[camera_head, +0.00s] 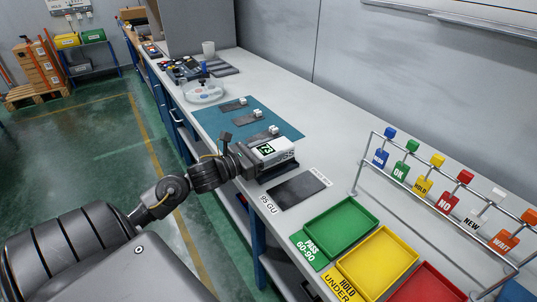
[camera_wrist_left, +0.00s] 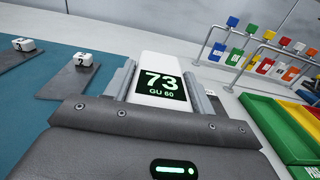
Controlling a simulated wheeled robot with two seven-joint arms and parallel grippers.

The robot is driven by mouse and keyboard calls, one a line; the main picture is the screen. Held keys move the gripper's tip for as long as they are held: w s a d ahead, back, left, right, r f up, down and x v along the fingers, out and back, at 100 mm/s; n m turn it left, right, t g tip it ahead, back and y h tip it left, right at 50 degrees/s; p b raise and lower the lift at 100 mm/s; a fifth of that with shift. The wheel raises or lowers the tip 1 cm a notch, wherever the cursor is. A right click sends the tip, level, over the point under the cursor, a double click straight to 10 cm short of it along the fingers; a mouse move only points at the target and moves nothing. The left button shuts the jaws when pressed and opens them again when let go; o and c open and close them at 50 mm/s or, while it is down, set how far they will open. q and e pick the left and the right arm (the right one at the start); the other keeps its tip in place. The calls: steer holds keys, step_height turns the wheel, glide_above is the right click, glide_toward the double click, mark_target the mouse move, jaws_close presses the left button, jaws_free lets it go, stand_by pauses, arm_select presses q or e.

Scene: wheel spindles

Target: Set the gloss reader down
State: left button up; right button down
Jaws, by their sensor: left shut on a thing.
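The gloss reader (camera_head: 272,150) is a white box with a lit green display. In the left wrist view the gloss reader (camera_wrist_left: 160,83) reads "73 GU 60". My left gripper (camera_head: 249,157) is shut on it, with one finger on each side of the white body. The reader is at the front edge of the bench, right of the teal mat (camera_head: 283,126). A dark block (camera_head: 281,169) shows just below the reader; I cannot tell whether they touch. The reader's underside is hidden. My right gripper is in neither view.
Green (camera_head: 342,231), yellow (camera_head: 377,262) and red (camera_head: 428,287) trays stand nearer. A rack of coloured tags (camera_head: 440,185) stands behind them. Dark plates with white numbered blocks (camera_head: 273,130) lie on the mat.

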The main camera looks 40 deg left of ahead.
arm_select(q)
steer(key=shift+f, duration=0.95)
steer(key=o, duration=0.9)
steer(key=shift+c, duration=0.2)
steer(key=o, duration=0.4)
steer(key=shift+r, duration=0.2)
steer(key=v, duration=0.3)
steer(key=b+v, duration=0.1)
steer(key=v, duration=0.1)
steer(key=shift+s+f, duration=0.2)
steer(key=shift+f, duration=0.15)
steer(key=v, duration=0.3)
steer(key=b+v, duration=0.1)
steer(key=v, duration=0.2)
steer(key=shift+s+a+r, duration=0.1)
steer(key=shift+s+r, duration=0.15)
steer(key=shift+s, duration=0.1)
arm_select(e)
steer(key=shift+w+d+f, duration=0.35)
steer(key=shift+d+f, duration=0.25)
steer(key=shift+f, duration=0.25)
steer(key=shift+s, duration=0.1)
